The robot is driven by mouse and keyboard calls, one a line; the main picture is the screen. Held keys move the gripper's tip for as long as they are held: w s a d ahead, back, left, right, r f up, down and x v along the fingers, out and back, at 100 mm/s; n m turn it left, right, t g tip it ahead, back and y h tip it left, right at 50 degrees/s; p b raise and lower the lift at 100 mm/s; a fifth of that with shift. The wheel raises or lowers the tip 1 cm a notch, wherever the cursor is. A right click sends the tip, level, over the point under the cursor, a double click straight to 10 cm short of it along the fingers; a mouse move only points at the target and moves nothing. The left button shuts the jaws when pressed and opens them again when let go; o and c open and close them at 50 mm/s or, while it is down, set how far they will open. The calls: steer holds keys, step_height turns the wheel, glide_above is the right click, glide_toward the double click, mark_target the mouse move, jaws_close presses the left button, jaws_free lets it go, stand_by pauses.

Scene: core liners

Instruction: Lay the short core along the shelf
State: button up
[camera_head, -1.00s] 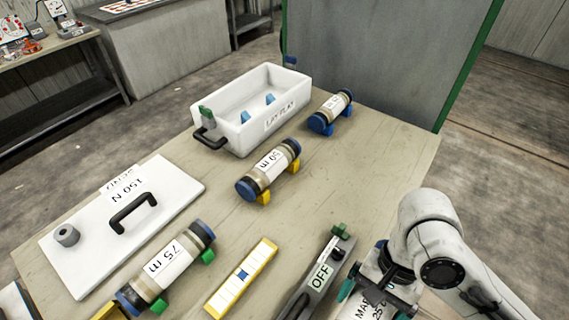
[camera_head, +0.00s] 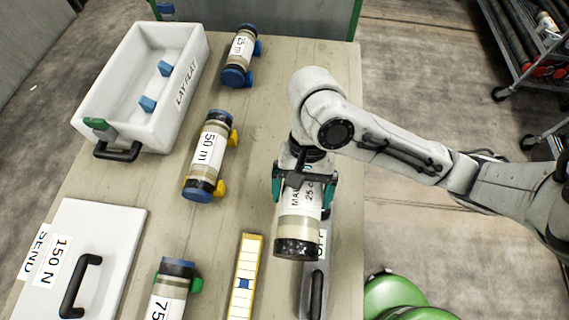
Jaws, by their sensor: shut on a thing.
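My gripper (camera_head: 303,186) is shut on a short core (camera_head: 299,225), a clear-and-tan tube with a dark end cap and a white label reading "MA…" and "25 c…". The teal fingers sit on both sides of the core. It is held above the table's right part, over a grey tool, with its capped end toward the bottom of the picture. My arm comes in from the right. A wheeled metal rack with shelves (camera_head: 521,74) stands on the floor at the upper right and carries dark tubes. I cannot tell whether it is the task's shelf.
Cores labelled 25 m (camera_head: 240,55), 50 m (camera_head: 208,155) and 75 m (camera_head: 170,290) rest on coloured supports. A white "LAY FLAT" tray (camera_head: 182,95), a handled lid (camera_head: 85,260) and a yellow-white bar (camera_head: 245,275) share the table. Green round objects (camera_head: 400,297) are at lower right.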

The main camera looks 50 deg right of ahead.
steer(key=w+f, duration=0.3)
steer(key=w, duration=0.1)
steer(key=w+f, duration=0.3)
steer(key=w, duration=0.2)
steer(key=w+f, duration=0.3)
steer(key=w, duration=0.1)
steer(key=shift+w+a+f, duration=0.15)
steer(key=shift+w+f, duration=0.25)
steer(key=shift+f, duration=1.55)
steer(key=o, duration=1.7)
steer(key=shift+f, duration=0.15)
